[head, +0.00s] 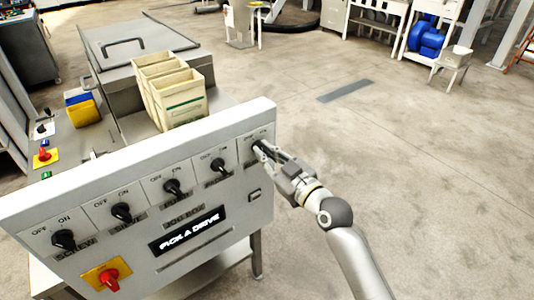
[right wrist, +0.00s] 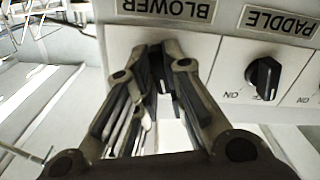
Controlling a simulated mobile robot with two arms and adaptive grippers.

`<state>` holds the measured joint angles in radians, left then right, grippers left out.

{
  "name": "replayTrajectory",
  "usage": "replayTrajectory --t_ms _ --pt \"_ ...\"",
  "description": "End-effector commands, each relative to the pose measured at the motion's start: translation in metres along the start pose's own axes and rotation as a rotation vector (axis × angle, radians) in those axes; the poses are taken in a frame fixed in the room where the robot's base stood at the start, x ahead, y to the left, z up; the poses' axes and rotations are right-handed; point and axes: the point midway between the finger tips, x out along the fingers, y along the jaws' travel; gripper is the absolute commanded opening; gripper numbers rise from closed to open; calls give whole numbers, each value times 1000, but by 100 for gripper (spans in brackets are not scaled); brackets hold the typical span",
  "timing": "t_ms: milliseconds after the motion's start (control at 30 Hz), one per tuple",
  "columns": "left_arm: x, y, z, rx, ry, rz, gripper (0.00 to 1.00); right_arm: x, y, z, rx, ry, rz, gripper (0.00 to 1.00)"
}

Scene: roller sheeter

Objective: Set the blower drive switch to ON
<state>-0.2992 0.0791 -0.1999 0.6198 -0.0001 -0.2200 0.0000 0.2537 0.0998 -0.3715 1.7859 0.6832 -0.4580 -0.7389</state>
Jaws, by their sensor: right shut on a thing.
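The blower drive switch is the rightmost black rotary knob on the slanted white control panel (head: 140,185). My right gripper (head: 262,150) reaches it from the right in the head view and covers most of it. In the right wrist view, my right gripper (right wrist: 162,58) is shut on the dark blower knob (right wrist: 164,86), beside the upside-down BLOWER label (right wrist: 165,8). My left gripper is not in view.
The neighbouring paddle switch (right wrist: 264,77) is close to my right gripper. More black knobs sit in the same row, with a red knob (head: 109,279) on a yellow plate below. Cream bins (head: 182,103) stand behind the panel. The floor to the right is open.

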Motion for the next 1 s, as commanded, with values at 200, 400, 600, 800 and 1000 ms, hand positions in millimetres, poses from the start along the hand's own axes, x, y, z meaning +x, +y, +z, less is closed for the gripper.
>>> replayTrajectory --t_ms 200,400,600,800,1000 --pt "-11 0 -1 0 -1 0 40 0 0 -2 163 -1 0 0" --pt "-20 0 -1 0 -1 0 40 0 0 -2 337 -1 -1 0" --pt "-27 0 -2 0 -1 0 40 0 -1 -1 494 -2 -1 0" --pt "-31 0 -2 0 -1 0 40 0 -1 -2 610 0 0 0" --pt "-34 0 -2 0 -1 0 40 0 -1 -1 679 0 0 0"
